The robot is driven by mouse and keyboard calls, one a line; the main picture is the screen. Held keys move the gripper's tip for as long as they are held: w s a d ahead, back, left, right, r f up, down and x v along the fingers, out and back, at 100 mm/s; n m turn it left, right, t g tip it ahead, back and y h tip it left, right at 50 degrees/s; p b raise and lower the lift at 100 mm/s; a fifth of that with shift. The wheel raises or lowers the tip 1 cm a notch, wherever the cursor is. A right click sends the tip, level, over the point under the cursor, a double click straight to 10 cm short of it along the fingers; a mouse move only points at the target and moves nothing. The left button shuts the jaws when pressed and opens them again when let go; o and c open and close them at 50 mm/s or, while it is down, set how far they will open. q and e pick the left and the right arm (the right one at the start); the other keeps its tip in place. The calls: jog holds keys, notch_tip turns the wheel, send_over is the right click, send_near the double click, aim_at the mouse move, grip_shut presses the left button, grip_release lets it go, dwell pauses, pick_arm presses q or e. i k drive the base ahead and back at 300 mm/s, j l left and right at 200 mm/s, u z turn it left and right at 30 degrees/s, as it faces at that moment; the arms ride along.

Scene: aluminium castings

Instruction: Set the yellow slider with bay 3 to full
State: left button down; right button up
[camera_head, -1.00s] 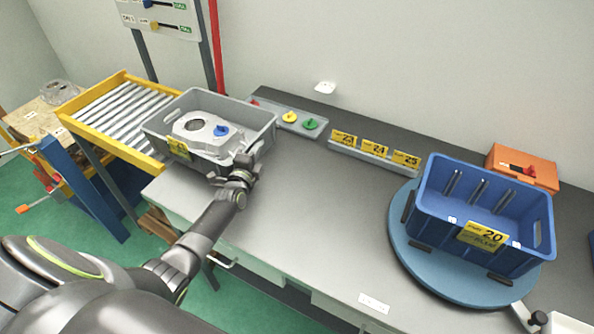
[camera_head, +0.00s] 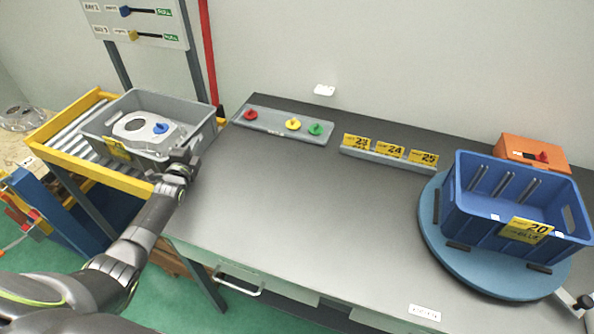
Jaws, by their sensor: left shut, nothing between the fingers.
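The yellow slider (camera_head: 134,35) for bay 3 is the lower knob on the white board (camera_head: 150,20) at the top left. It sits at the left end of its dark slot, beside the part-way label, with a green label (camera_head: 168,38) at the right end. A blue slider (camera_head: 125,11) is above it, also at the left end. My left gripper (camera_head: 190,158) is shut and empty at the right side of the grey tote, well below the board. Whether it touches the tote I cannot tell.
The grey tote (camera_head: 205,132) holding a casting (camera_head: 138,136) stands on the yellow-framed roller conveyor (camera_head: 45,128). A red post (camera_head: 208,50) rises right of the board. A blue crate (camera_head: 480,222) stands on a round turntable (camera_head: 436,262). The middle of the grey bench (camera_head: 300,205) is clear.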

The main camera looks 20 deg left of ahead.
aim_at(132, 35)
jog(key=j, duration=1.25)
jog(key=i, duration=0.05)
